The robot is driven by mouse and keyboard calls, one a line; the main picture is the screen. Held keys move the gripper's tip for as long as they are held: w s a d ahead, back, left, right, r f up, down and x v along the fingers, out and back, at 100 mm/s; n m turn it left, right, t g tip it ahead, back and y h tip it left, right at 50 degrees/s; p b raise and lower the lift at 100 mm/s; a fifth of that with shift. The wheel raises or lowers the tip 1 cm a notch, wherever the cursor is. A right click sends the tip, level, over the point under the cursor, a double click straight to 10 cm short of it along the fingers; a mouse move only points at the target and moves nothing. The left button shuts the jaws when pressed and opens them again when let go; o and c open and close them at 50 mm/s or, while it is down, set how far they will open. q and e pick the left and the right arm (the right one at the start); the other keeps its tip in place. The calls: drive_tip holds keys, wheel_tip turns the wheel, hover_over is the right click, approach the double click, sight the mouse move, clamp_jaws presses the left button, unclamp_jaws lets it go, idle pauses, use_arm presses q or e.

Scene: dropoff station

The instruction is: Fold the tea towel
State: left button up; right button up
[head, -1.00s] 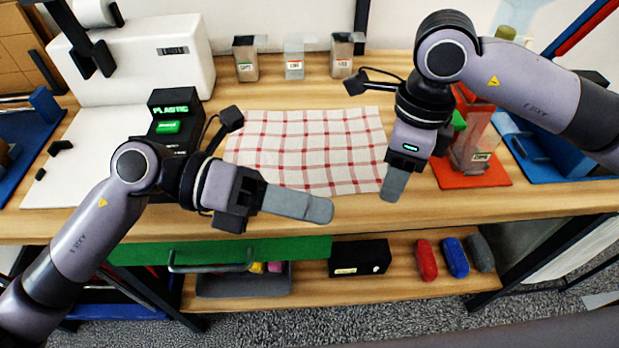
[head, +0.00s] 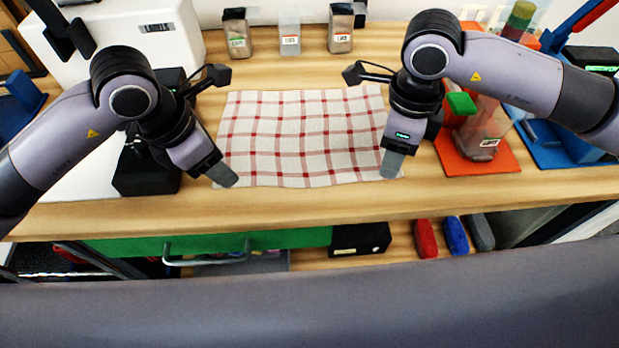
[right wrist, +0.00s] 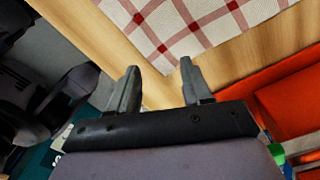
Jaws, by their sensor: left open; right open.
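The tea towel (head: 300,137) is white with a red check and lies flat and spread out on the wooden table. Its edges are slightly wavy. My left gripper (head: 226,180) is at the towel's near left corner, pointing down; its fingers overlap each other in the head view. My right gripper (head: 391,168) is at the near right corner, also pointing down. In the right wrist view my right gripper (right wrist: 158,88) has its fingers apart with nothing between them, and the towel's corner (right wrist: 170,30) lies just beyond the fingertips. Whether either gripper touches the cloth cannot be told.
A red-orange mat (head: 472,160) with a clear container stands right of the towel. A black box (head: 145,170) stands left, by a white machine (head: 150,45). Several small labelled containers (head: 290,32) stand behind. The wooden strip in front (head: 290,207) is clear.

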use_arm(q)
drive_tip(key=shift+f, duration=1.2)
use_arm(e)
drive_tip(key=shift+f, duration=1.15)
use_arm(q)
drive_tip(key=shift+f, duration=0.15)
use_arm(e)
drive_tip(key=shift+f, duration=0.15)
use_arm(q)
drive_tip(key=shift+c, duration=0.3)
use_arm(e)
drive_tip(key=shift+c, duration=0.3)
use_arm(q)
clamp_jaws()
use_arm(e)
clamp_jaws()
use_arm(q)
drive_tip(key=shift+r, duration=0.25)
